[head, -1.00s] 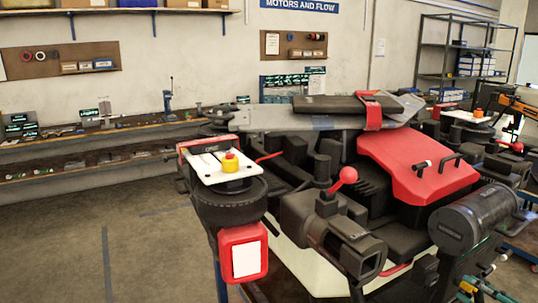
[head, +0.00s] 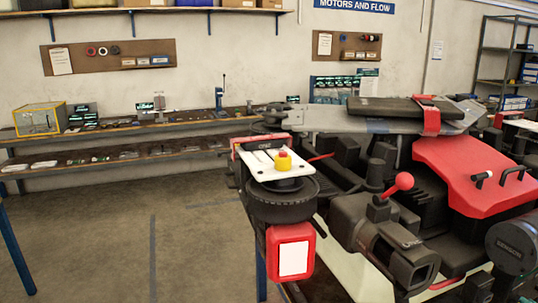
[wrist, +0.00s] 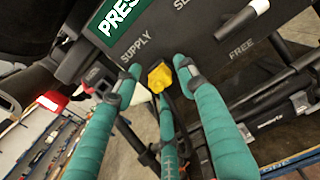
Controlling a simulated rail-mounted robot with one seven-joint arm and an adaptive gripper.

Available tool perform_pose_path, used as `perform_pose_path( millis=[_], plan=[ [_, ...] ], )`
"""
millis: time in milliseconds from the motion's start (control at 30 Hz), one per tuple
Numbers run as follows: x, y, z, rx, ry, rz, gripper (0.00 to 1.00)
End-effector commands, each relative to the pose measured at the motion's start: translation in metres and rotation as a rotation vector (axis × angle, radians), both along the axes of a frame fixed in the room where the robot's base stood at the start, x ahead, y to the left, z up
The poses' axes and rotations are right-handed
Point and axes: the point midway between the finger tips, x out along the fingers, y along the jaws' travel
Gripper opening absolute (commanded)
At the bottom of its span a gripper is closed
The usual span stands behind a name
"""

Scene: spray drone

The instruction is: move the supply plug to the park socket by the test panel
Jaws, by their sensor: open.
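In the wrist view, a yellow piece (wrist: 158,78), apparently the supply plug, sits just below the word SUPPLY on a dark panel (wrist: 205,42). My gripper (wrist: 157,68) has teal fingers, spread apart on either side of the yellow piece. I cannot tell whether they touch it. Part of a green sign reading PRES (wrist: 118,18) is at the top. The word FREE stands to the right on the panel. The park socket cannot be made out. The head view does not clearly show the plug or my gripper.
In the head view, a large machine with a red cover (head: 470,172) fills the right side. A red-and-yellow button (head: 283,160) sits on its white plate. A yellow-framed box (head: 40,119) stands on the back wall bench (head: 180,127). The floor at left is open.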

Motion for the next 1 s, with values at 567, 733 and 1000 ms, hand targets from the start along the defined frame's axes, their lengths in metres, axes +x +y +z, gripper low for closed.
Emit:
perform_pose_path(
  millis=[567,733,1000],
  plan=[
    [-0.0001,-0.0001,0.0001,0.0,0.0,0.0,0.28],
    [-0.0001,-0.0001,0.0,0.0,0.0,0.0,0.18],
    [-0.0001,0.0004,-0.0003,0.0,0.001,0.001,0.03]
  ],
)
